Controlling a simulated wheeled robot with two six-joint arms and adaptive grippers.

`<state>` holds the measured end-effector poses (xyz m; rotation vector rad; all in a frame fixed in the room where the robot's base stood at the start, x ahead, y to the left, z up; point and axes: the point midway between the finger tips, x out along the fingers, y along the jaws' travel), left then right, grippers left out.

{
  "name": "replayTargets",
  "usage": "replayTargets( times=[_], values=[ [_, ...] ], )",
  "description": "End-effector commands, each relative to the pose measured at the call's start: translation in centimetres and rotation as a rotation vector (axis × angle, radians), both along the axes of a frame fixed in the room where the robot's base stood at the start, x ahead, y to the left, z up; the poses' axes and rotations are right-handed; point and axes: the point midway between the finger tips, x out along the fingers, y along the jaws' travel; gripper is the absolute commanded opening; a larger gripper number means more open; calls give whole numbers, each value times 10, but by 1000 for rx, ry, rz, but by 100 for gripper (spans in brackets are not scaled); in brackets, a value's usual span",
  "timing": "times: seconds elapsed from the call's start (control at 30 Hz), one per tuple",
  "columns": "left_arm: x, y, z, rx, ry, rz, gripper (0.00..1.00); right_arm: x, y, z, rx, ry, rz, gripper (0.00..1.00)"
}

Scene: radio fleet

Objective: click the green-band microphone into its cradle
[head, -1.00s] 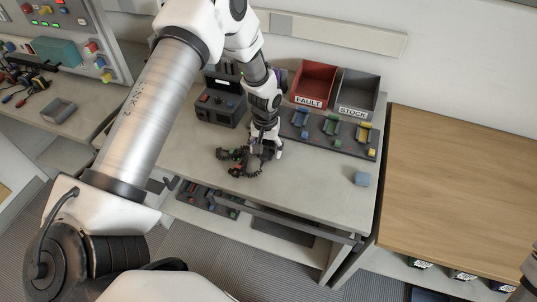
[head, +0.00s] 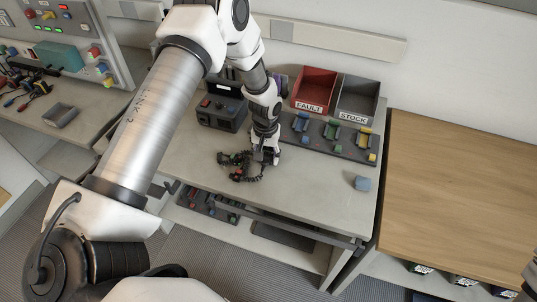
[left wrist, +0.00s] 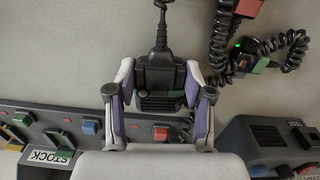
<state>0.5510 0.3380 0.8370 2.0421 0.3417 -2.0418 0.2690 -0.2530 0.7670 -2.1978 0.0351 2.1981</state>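My left gripper (left wrist: 160,92) has its two purple-sided fingers against either side of a black microphone (left wrist: 158,76) with a small green patch. The microphone's cord runs up from it in the left wrist view. In the head view my left gripper (head: 265,158) is low over the bench, in front of the cradle rack (head: 318,145), and mostly hides the microphone. The rack carries a blue, a green (head: 331,129) and a yellow cradle in a row, with coloured buttons before them. The green cradle looks empty. My right gripper is not in view.
A dark radio unit (head: 221,112) stands left of the rack. Red FAULT (head: 313,86) and grey STOCK (head: 357,96) bins stand behind it.

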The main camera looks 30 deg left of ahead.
Motion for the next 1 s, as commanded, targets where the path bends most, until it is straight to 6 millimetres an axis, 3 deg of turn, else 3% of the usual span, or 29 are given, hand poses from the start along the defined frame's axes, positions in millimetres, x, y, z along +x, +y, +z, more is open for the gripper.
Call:
replayTargets(
  times=[0.3, 0.8, 1.0],
  values=[
    [0, 0, 2, 0, 0, 0, 21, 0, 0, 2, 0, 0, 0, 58],
    [0, 0, 49, 0, 0, 0, 21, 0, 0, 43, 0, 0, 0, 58],
    [0, 0, 50, 0, 1, 0, 21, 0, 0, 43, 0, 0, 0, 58]
  ],
)
